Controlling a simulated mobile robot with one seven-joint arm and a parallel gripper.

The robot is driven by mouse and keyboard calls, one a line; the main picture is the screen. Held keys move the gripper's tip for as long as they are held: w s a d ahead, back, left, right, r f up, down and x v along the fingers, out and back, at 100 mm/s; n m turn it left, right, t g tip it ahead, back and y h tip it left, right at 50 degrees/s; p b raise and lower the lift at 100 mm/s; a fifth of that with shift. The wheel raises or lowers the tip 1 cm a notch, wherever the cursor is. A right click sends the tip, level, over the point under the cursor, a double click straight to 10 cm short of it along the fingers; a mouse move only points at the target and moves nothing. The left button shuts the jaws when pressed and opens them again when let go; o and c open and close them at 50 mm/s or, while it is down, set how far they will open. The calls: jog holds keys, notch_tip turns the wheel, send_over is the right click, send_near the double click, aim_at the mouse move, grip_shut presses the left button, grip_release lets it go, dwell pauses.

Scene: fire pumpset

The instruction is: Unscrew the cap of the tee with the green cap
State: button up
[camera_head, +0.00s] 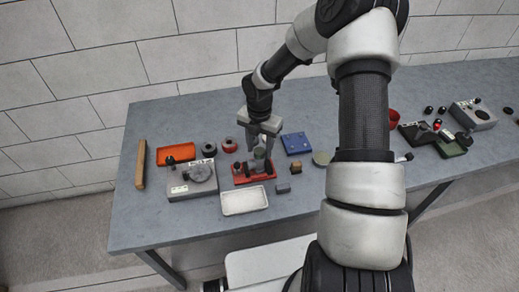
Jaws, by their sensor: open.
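A red fixture (241,181) stands near the middle of the table and holds a small grey fitting (258,167), which seems to be the tee. My gripper (259,156) points down from above with its fingers spread around the top of this fitting. The jaws are open. I cannot tell whether the fingers touch it. A green cap cannot be made out; the gripper hides the fitting's top.
A grey box with a dial (191,183) stands left of the fixture and a white tray (244,200) in front. An orange tray (178,151) lies behind the box, a blue plate (297,144) at right. Small blocks lie close right of the fixture. The table's front left is clear.

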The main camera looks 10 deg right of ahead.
jog(key=m+b, duration=0.1)
jog(key=m, duration=0.3)
jog(key=shift+f+m, duration=0.1)
jog(key=shift+m, duration=0.2)
jog(key=m+b, duration=0.1)
jog(key=m, duration=0.2)
jog(key=shift+m+b, duration=0.45)
jog(key=shift+m, duration=0.75)
jog(key=c, duration=1)
jog(key=n+p, duration=0.2)
jog(key=shift+r+n, duration=0.3)
jog(key=shift+f+n, duration=0.2)
jog(key=shift+n, duration=0.2)
jog(key=shift+r+p, duration=1.75)
jog(key=shift+r, duration=0.8)
